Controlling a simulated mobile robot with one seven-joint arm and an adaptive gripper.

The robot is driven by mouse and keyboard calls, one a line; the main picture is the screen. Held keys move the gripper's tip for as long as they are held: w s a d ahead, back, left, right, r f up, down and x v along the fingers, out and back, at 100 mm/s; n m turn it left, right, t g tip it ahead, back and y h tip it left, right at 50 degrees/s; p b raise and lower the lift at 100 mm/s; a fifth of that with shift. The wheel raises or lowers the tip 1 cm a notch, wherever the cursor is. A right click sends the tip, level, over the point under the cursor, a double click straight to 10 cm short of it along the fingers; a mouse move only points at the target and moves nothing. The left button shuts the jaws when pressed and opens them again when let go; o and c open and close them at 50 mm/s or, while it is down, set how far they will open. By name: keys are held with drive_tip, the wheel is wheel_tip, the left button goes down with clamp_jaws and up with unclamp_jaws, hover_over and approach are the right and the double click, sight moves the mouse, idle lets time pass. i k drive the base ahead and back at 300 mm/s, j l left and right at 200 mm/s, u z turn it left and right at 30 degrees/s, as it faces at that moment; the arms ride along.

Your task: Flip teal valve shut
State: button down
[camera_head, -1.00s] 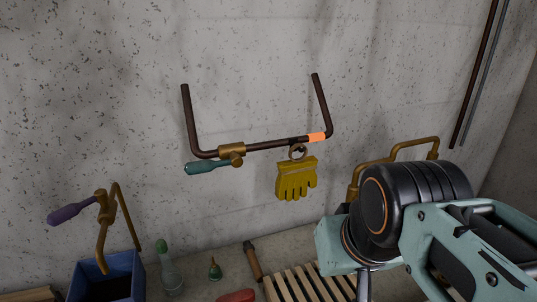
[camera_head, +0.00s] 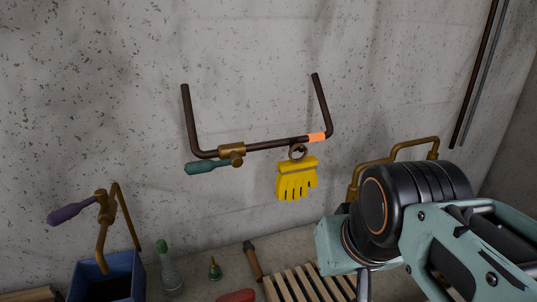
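The teal valve handle (camera_head: 207,168) points left from a brass valve body (camera_head: 232,154) on a dark pipe (camera_head: 270,145) fixed to the wall. The handle lies roughly along the pipe, a little below it. My arm (camera_head: 415,215) fills the lower right, well right of and below the valve. My gripper's fingers are not visible; only part of the arm's end shows at the bottom.
A yellow glove-like or brush-like item (camera_head: 296,180) hangs from the pipe by a ring, right of the valve. A purple-handled brass tap (camera_head: 75,212) stands over a blue bin (camera_head: 107,275) at left. An orange band (camera_head: 316,137) marks the pipe.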

sight(203, 166)
drive_tip(key=k+j, duration=0.15)
drive_tip(key=j, duration=0.2)
drive_tip(key=k+j, duration=0.15)
drive_tip(key=j, duration=0.2)
drive_tip(key=k+j+z, duration=0.1)
drive_tip(key=j, duration=0.25)
drive_tip(key=k+j, duration=0.2)
drive_tip(key=j, duration=0.15)
drive_tip(key=l, duration=0.15)
drive_tip(key=j, duration=0.2)
drive_tip(key=i, duration=0.1)
